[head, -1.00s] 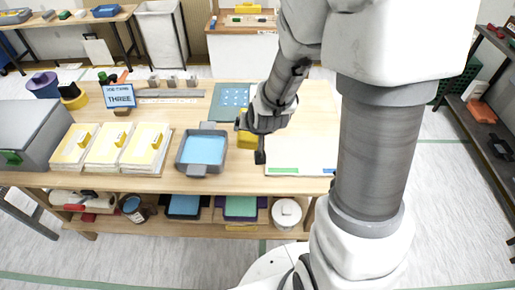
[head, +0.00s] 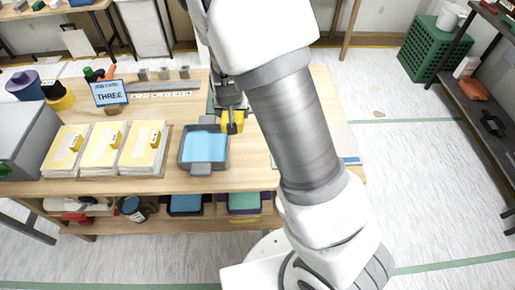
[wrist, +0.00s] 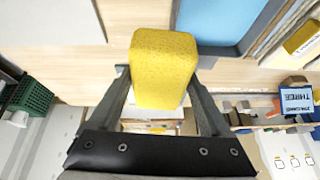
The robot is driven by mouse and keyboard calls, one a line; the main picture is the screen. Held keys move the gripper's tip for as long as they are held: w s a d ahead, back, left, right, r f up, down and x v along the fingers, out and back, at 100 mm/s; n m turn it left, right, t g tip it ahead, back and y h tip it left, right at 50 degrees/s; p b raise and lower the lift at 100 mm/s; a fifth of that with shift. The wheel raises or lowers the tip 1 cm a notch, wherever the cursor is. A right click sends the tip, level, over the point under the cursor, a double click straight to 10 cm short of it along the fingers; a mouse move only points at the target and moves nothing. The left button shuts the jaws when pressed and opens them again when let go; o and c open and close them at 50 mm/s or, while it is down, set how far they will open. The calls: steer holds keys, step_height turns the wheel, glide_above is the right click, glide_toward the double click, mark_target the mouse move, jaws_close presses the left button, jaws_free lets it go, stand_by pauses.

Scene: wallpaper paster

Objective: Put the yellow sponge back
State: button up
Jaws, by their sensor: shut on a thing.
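The yellow sponge (wrist: 163,65) is a rounded block between the two dark fingers of my gripper (wrist: 163,85) in the wrist view. My gripper is shut on it. In the head view the sponge (head: 232,121) shows below my gripper (head: 232,124), just right of the grey tray with blue liquid (head: 217,164). The tray (wrist: 221,50) also shows at the top right of the wrist view. I cannot tell whether the sponge touches the table (head: 180,184).
Several stacks with yellow tops (head: 142,147) stand left of the tray. A blue sign reading THREE (head: 109,92) stands behind them. A ruler strip (head: 160,95) lies at the back. A pale board (head: 345,140) lies right of my arm, which hides part of the table.

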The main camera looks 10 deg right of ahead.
steer(key=shift+n+g, duration=0.3)
steer(key=shift+n, duration=0.1)
steer(key=s+d+f+b, duration=0.1)
steer(key=d+f, duration=0.1)
steer(key=s+d+f+b, duration=0.1)
steer(key=d+f, duration=0.1)
steer(key=f, duration=0.1)
steer(key=s+d+f+b, duration=0.1)
steer(key=s+d+f, duration=0.1)
steer(key=shift+d+f+b, duration=0.2)
steer(key=shift+f+b, duration=0.05)
steer(key=shift+b, duration=0.05)
steer(key=shift+f+b, duration=0.5)
steer(key=shift+f, duration=1.5)
steer(key=o, duration=1.2)
steer(key=shift+f, duration=0.15)
